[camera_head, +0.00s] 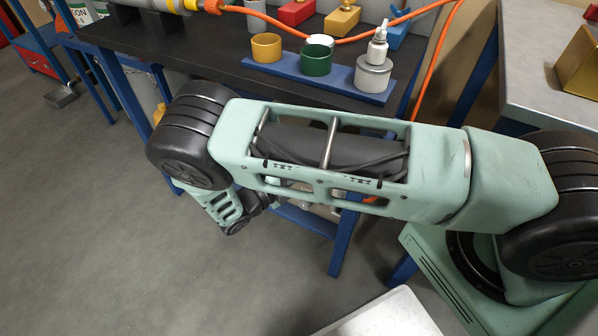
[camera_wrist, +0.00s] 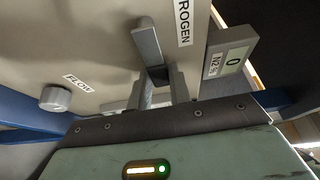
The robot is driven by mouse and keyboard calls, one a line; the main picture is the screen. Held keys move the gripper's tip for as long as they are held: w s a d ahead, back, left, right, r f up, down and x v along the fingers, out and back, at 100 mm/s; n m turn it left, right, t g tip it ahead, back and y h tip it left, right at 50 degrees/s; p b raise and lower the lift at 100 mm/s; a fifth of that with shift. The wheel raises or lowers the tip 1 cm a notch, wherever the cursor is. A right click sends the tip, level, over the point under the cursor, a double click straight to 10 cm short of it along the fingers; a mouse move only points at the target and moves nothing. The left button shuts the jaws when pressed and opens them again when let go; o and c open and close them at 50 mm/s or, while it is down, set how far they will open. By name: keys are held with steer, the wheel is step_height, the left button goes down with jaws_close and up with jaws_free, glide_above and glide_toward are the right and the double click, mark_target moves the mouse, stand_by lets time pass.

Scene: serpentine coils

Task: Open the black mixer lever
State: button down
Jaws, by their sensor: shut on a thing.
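In the wrist view a dark grey lever (camera_wrist: 147,40) stands out from a beige panel, beside a label of which "ROGEN" can be read. Its near end looks black in the shade. The two fingers of my gripper (camera_wrist: 162,84) are on either side of that end and shut on it. I cannot tell from this view how far the lever is turned. In the head view my own arm crosses the middle, and neither the lever nor the gripper can be made out.
In the head view a dark bench (camera_head: 215,58) carries a blue tray (camera_head: 337,83) with cups and a bottle.

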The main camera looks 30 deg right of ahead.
steer(key=shift+a, duration=0.1)
stand_by(0.4)
steer(key=c, duration=1.3)
jaws_free()
steer(key=b+v, duration=0.1)
steer(key=v, duration=1.6)
steer(key=shift+s+a, duration=0.1)
steer(key=shift+a, duration=0.05)
